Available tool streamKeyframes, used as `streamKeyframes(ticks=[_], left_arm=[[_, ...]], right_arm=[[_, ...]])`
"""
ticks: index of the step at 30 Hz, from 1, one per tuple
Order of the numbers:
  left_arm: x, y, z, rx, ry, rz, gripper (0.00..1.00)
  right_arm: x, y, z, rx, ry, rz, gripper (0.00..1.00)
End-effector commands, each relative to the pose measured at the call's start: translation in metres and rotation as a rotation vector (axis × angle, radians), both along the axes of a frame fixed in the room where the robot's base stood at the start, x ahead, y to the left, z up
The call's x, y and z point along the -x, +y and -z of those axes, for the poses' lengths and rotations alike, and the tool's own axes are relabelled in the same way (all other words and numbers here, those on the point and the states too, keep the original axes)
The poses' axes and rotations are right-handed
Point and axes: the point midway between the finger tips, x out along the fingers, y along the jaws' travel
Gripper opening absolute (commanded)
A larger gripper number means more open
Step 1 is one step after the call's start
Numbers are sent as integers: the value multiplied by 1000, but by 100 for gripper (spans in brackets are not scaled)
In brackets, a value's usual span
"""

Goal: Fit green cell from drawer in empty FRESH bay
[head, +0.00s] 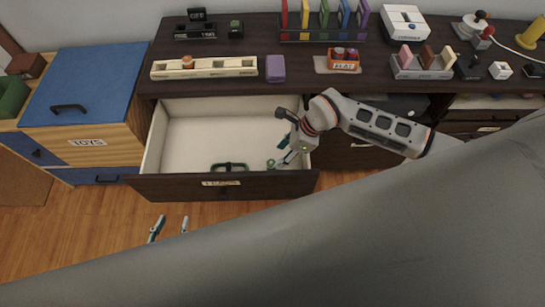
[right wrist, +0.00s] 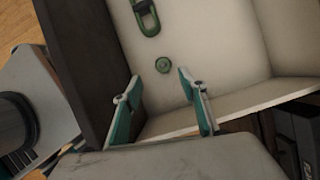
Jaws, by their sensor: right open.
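The green cell (head: 270,163) is a small round green piece on the pale floor of the open drawer (head: 205,130), near its front right. In the right wrist view the cell (right wrist: 163,65) lies just beyond and between the fingertips of my right gripper (right wrist: 158,80). My right gripper (head: 283,154) is open inside the drawer, with nothing between its fingers. My left gripper (head: 170,226) is open and empty in front of the drawer. A black holder (head: 195,30) with a pale label stands at the counter's back left; I cannot read whether it says FRESH.
A green oblong loop-shaped item (head: 229,167) lies left of the cell; it also shows in the right wrist view (right wrist: 146,17). The drawer walls stand close around my right gripper. A cream tray (head: 205,67), a purple block (head: 275,68) and an orange box (head: 343,60) stand on the counter (head: 300,75).

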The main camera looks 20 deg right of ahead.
Motion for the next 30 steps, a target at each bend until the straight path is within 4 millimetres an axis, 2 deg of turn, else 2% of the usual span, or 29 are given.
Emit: streamKeyframes(ticks=[5, 13, 21, 30], left_arm=[[-1, 2, 0, -3, -3, -1, 39], [1, 5, 6, -9, 3, 1, 39], [3, 5, 13, -9, 8, 1, 39], [4, 5, 15, -9, 11, 1, 39]], right_arm=[[2, 0, 14, 33, -1, -8, 42], [-4, 10, 38, 31, -1, -6, 42], [-14, 23, 71, 30, -1, -6, 42], [-15, 25, 76, 32, -3, -7, 42]])
